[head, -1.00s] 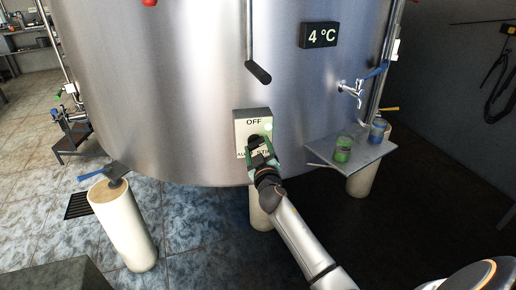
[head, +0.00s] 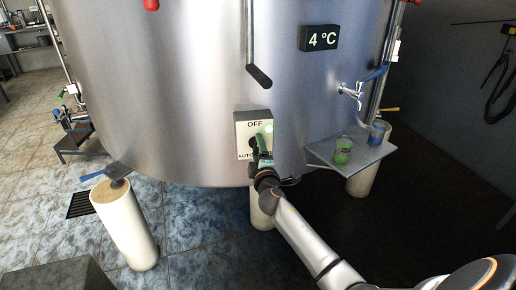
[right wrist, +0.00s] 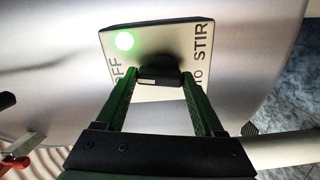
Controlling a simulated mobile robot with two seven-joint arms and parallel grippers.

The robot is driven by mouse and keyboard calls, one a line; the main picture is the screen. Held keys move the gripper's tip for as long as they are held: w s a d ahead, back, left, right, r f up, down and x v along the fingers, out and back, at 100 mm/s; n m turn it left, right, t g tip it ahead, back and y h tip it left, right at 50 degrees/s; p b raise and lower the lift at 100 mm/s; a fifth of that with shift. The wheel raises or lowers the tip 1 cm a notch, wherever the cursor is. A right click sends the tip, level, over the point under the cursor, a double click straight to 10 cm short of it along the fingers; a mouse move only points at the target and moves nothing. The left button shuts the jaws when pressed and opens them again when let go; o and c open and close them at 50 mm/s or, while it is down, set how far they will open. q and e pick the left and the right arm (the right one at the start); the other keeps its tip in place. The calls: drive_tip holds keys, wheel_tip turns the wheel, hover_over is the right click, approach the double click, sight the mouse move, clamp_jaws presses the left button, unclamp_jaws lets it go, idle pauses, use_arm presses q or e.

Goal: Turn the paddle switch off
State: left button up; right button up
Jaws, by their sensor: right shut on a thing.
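The switch box (head: 243,117) is a pale plate on the front of the steel tank, with "OFF" at its top, "AUTO" at lower left and a lit green lamp (head: 268,128). My right gripper (head: 260,143) is at the plate, shut on the black paddle (right wrist: 158,76). In the right wrist view the plate (right wrist: 160,41) appears turned on its side, with "OFF" at left, "STIR" at right and the green lamp glowing. The fingers hide parts of the labels. Which label the paddle points to I cannot tell. My left gripper is not in view.
A black handle (head: 259,76) hangs above the switch box. A 4 °C display (head: 319,38), a tap (head: 352,90) and a shelf (head: 366,153) with two cups are to the right.

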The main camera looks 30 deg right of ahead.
drive_tip(key=shift+n, duration=0.9)
drive_tip(key=o, duration=1.4)
drive_tip(key=v, duration=1.2)
drive_tip(key=shift+s+a+p, duration=0.1)
drive_tip(key=shift+s+p, duration=0.2)
drive_tip(key=shift+p, duration=0.1)
